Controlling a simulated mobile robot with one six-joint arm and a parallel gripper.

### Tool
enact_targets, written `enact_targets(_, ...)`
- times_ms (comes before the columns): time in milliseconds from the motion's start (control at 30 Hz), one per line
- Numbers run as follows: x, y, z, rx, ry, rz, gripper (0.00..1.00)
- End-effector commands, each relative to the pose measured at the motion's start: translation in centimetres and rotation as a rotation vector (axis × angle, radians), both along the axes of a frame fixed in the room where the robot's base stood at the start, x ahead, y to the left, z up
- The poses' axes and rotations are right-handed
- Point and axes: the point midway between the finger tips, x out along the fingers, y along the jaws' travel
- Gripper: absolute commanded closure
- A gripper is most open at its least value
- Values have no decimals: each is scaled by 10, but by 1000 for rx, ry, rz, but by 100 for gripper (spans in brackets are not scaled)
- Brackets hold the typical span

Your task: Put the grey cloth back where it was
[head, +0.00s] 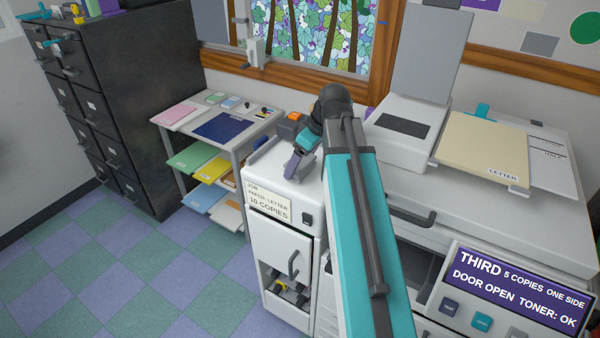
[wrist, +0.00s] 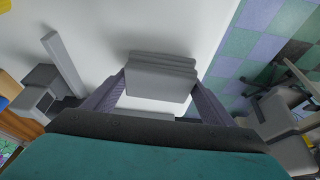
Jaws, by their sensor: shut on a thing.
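The grey cloth (wrist: 160,78) shows in the wrist view as a folded, layered pad between my two purple fingers. My gripper (wrist: 158,92) is shut on it. In the head view my gripper (head: 296,168) is over the white top of the small cabinet beside the copier, fingers pointing down. The cloth is not clearly visible there, behind the fingers. I cannot tell whether the cloth touches the white top.
The white cabinet (head: 262,232) carries a job card (head: 268,204) on its front. An orange block (head: 292,117) is behind my gripper. A shelf table (head: 262,122) with papers stands left, the copier (head: 500,215) right. Tiled floor (head: 130,275) is clear at front left.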

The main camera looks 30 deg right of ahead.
Motion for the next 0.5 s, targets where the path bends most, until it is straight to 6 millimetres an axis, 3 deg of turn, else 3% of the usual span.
enact_targets(500, 0, 0, -5, 0, 0, 0, 44)
